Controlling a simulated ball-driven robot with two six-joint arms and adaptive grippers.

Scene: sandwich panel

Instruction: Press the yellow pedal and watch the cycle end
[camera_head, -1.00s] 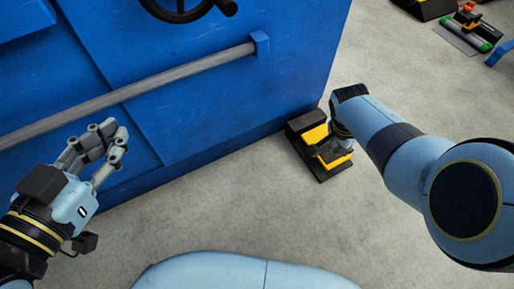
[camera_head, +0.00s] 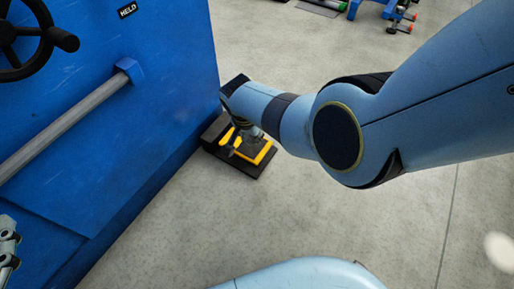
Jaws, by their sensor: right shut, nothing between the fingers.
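The yellow pedal (camera_head: 263,156) sits in a black housing on the floor against the blue machine's right corner. My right gripper (camera_head: 236,147) points down over the pedal and hides part of it. It is shut and empty. Its fingertips look to be at the pedal's surface, but I cannot tell whether they press it. My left gripper (camera_head: 8,250) shows only in part at the left edge, beside the blue machine (camera_head: 150,120), with no object seen in it.
The machine carries a grey rail (camera_head: 65,125), a black handwheel (camera_head: 20,42) and a small sign (camera_head: 127,10) reading "HELD". Blue-framed equipment (camera_head: 385,10) stands at the top right. The grey floor (camera_head: 400,225) right of the pedal is clear.

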